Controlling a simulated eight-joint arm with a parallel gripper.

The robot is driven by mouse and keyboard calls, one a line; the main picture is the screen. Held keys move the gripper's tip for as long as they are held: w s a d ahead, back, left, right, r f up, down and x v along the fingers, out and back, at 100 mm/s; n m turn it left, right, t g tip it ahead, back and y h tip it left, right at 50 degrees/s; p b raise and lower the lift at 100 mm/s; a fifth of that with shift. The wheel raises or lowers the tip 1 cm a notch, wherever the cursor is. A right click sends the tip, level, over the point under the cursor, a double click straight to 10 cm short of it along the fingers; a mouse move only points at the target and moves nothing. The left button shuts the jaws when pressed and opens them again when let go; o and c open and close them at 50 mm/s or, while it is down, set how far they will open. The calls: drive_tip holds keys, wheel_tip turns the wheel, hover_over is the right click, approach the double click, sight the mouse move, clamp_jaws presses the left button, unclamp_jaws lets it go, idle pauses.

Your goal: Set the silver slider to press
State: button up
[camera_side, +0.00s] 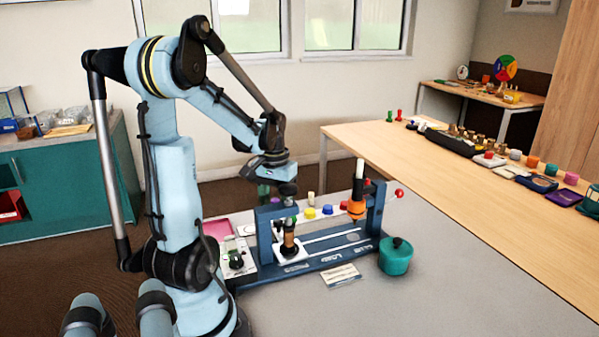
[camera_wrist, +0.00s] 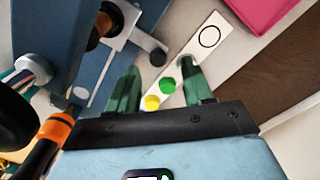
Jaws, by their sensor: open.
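The silver slider appears as a pale plate (camera_side: 285,254) at the left end of the blue press base (camera_side: 325,260), with a brown, dark-topped piece standing on it. In the wrist view the slider (camera_wrist: 122,28) is a light grey plate with a dark round knob (camera_wrist: 153,54) at one end. Lettering marks the base's front edge, too small to read surely. My gripper (camera_wrist: 160,90) is open, its green fingers apart with nothing gripped. It hangs above the left end of the press in the side view (camera_side: 277,193). The knob is beyond the fingertips, apart from them.
An orange-collared tool (camera_side: 357,207) stands at the right upright, with a red ball knob (camera_side: 399,193) beyond. A teal pot (camera_side: 395,258) and a small card (camera_side: 341,276) lie nearby. A pink tray (camera_side: 217,230) is behind left. The front grey tabletop is clear.

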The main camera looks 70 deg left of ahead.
wheel_tip(320, 180, up, 8)
idle(0.5)
drive_tip(key=w+d+f+m+t, duration=0.1)
drive_tip(key=w+d+m+t, duration=0.2)
drive_tip(key=d, duration=0.9)
drive_tip(key=w+d+f+m+t, duration=0.1)
drive_tip(key=w+d+m+t, duration=0.3)
drive_tip(key=d, duration=0.9)
drive_tip(key=shift+w+d+m, duration=0.15)
drive_tip(key=shift+w+m, duration=0.3)
drive_tip(key=shift+m, duration=0.55)
